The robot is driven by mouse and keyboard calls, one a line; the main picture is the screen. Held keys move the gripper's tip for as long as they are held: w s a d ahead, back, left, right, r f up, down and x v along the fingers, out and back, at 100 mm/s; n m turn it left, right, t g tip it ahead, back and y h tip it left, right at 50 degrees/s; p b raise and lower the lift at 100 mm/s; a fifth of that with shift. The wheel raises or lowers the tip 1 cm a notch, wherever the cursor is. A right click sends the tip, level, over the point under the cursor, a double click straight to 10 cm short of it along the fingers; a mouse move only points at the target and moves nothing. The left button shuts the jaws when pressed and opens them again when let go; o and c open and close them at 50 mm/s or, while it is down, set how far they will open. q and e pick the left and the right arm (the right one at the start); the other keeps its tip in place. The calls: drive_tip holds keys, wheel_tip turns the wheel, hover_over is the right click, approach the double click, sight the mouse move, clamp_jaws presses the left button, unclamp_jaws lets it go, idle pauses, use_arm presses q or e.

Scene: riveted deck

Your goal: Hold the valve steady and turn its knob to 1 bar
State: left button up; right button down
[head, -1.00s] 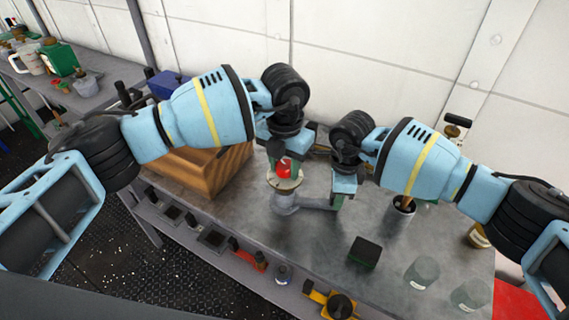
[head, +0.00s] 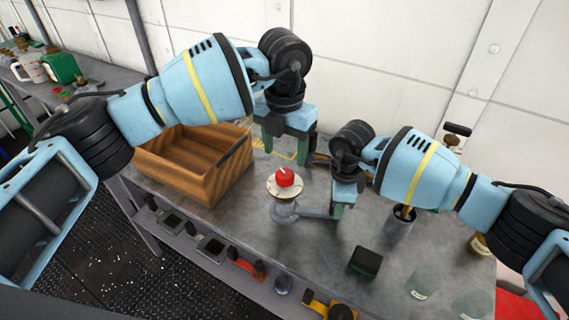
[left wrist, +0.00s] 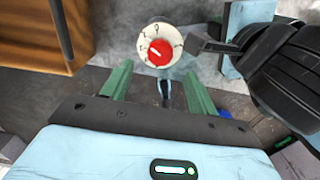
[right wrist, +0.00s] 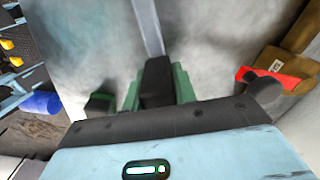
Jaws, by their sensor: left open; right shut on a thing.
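The valve (head: 284,209) stands on the grey bench, with a red knob (head: 285,177) on top of a pale round dial (head: 271,188). In the left wrist view the knob (left wrist: 159,52) has a white pointer line slanting to the upper left; the dial's marks are too small to read surely. My left gripper (head: 287,146) is open and empty, behind and apart from the knob; its green fingers (left wrist: 157,88) also show. My right gripper (head: 339,208) is shut on the dark end of the valve's side arm (right wrist: 156,82). The arm's grey bar (right wrist: 148,28) runs away from it.
A wooden box (head: 185,178) stands left of the valve. A dark green-black block (head: 365,262), a grey cup (head: 400,224) and clear jars (head: 422,282) stand to the right. A lower shelf holds several items along the front. The bench just before the valve is clear.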

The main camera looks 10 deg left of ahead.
sight(284, 174)
use_arm(q)
drive_tip(key=shift+r, duration=2.2)
use_arm(e)
drive_tip(key=c, duration=1)
unclamp_jaws()
drive_tip(key=shift+c, duration=0.2)
wheel_tip(284, 174, up, 12)
use_arm(q)
drive_tip(key=shift+f, duration=0.1)
use_arm(e)
drive_tip(key=shift+f, duration=0.1)
